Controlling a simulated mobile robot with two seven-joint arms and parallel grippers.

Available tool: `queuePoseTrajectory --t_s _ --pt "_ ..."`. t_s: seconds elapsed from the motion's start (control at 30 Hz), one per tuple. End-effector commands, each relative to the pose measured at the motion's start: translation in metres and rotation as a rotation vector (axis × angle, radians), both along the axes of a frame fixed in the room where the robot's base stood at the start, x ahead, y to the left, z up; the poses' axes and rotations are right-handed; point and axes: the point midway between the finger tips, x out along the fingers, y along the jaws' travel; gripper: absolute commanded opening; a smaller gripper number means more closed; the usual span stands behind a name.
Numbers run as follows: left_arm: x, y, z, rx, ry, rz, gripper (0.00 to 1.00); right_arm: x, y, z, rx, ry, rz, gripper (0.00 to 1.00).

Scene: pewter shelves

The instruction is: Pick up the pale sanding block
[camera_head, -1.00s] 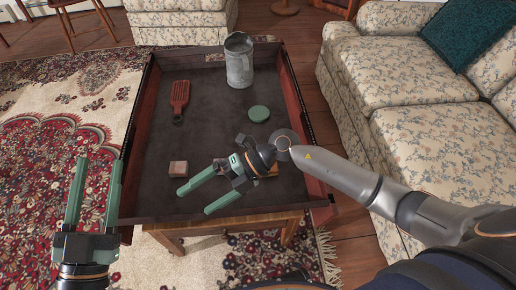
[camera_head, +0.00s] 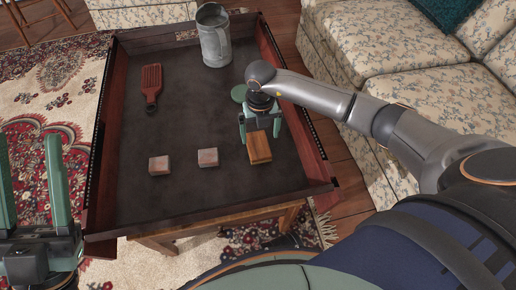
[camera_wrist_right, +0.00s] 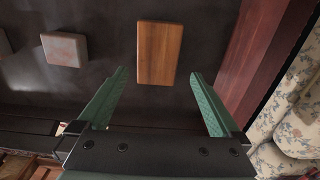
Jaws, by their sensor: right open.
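Two small pale pinkish-grey blocks lie on the dark tray-like tabletop: a left one (camera_head: 158,165) and a middle one (camera_head: 208,157). I cannot tell which is the pale sanding block. One pale block (camera_wrist_right: 64,49) shows clearly at the upper left of the right wrist view. A brown wood-grained block (camera_head: 259,149) lies to their right; it is centred in the right wrist view (camera_wrist_right: 159,53). My right gripper (camera_head: 260,128) is open, pointing down at the brown block, with nothing between its fingers (camera_wrist_right: 158,77). My left gripper (camera_head: 28,140) is open and empty at the far left.
The tabletop (camera_head: 190,105) has raised reddish-brown sides. A red slotted brush-like thing (camera_head: 151,84), a grey metal jug (camera_head: 214,40) and a green disc (camera_head: 239,93) stand or lie farther back. A floral sofa (camera_head: 370,45) is at the right.

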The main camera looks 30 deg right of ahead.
Motion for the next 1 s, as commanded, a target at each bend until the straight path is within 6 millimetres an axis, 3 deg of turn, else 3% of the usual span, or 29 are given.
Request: queuePoseTrajectory --t_s 0.4,0.63,1.0 --pt "0.001 -0.002 -0.03 -0.003 0.02 -0.016 0.5 0.001 0.004 -0.052 0.002 0.0 0.0 1.0" --pt "0.001 -0.003 -0.029 0.001 0.02 -0.015 0.5 0.001 0.004 -0.052 0.003 -0.002 0.001 1.0" --pt "0.001 -0.003 -0.029 0.0 0.019 -0.015 0.5 0.001 0.004 -0.052 0.003 -0.002 0.001 0.59"
